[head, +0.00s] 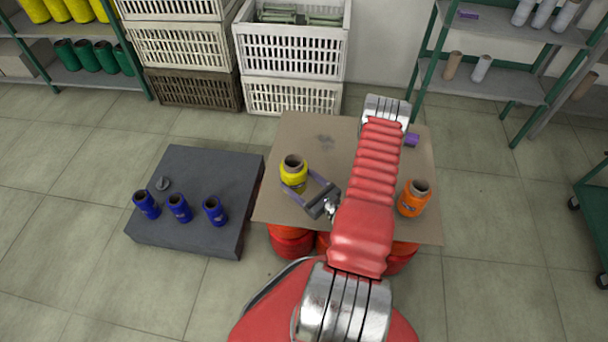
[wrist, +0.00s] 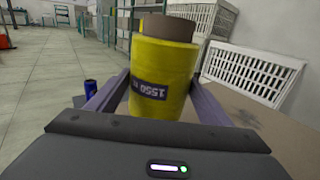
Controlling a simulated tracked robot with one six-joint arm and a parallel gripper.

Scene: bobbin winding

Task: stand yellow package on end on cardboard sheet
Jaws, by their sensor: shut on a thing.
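The yellow package (head: 294,172), a yarn bobbin with a brown core tube, is upright between the fingers of my gripper (head: 316,193) in the head view. In the wrist view the yellow package (wrist: 163,75) fills the middle, with a purple-grey finger of my gripper (wrist: 160,100) on each side of it. My gripper is shut on it. The cardboard sheet (head: 290,135) lies beneath, on red-orange supports. I cannot tell whether the package's bottom touches the sheet; my gripper hides its lower end in the wrist view.
An orange bobbin (head: 413,198) stands at the sheet's right side, and a small purple item (head: 411,139) lies near its right back. A dark grey platform (head: 200,165) on the left holds blue bobbins (head: 179,208). Crates (head: 291,55) stand behind. The sheet's back left is clear.

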